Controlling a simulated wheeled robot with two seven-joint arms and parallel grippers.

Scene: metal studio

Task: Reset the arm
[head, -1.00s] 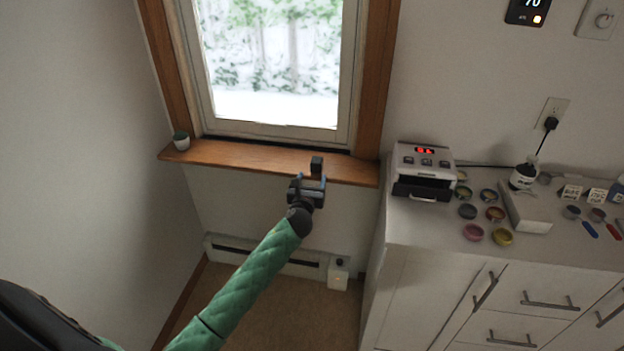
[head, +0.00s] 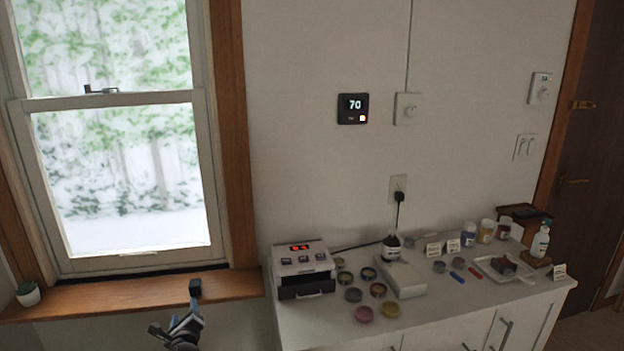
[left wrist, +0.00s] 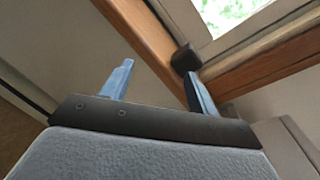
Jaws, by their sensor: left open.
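My left gripper (head: 188,328) shows at the bottom of the head view, in front of the wall below the window sill and left of the cabinet. In the left wrist view its two blue fingers (left wrist: 158,84) stand apart with nothing between them. Most of the left arm is below the head view's edge. My right gripper is not in view.
A wooden sill (head: 130,294) with a small potted plant (head: 28,293) runs under the window. The white cabinet (head: 440,325) at right bears a kiln-like device (head: 303,268), several small bowls, bottles and a tray. A thermostat (head: 352,108) is on the wall.

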